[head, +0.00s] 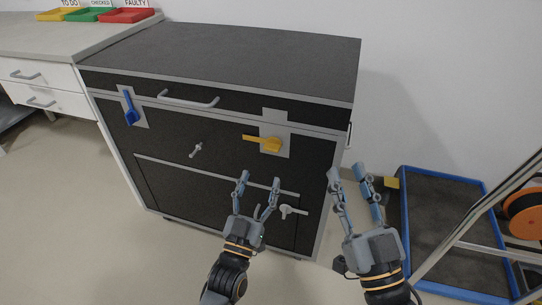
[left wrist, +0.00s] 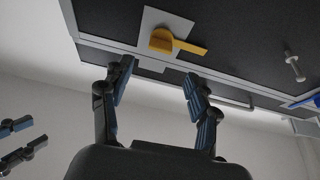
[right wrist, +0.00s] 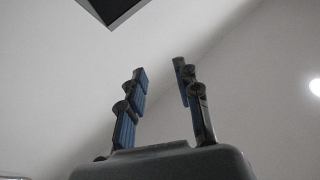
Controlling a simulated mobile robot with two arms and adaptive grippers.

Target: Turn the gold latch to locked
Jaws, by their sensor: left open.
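The gold latch (head: 263,142) is on a light plate at the upper right of the dark cabinet's front. Its handle lies nearly level and points left in the head view. The latch also shows in the left wrist view (left wrist: 176,43), above the fingers. My left gripper (head: 259,180) is open and empty, in front of the cabinet and below the latch, apart from it. My right gripper (head: 347,170) is open and empty, to the right of the cabinet's front corner. The right wrist view shows its fingers (right wrist: 158,80) against bare wall.
The dark cabinet (head: 225,60) also bears a blue latch (head: 130,108), a drawer handle (head: 188,99), a small knob (head: 196,150) and a light lower handle (head: 292,211). A blue-edged cart (head: 404,215) stands right. Coloured trays (head: 90,15) sit on the left counter.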

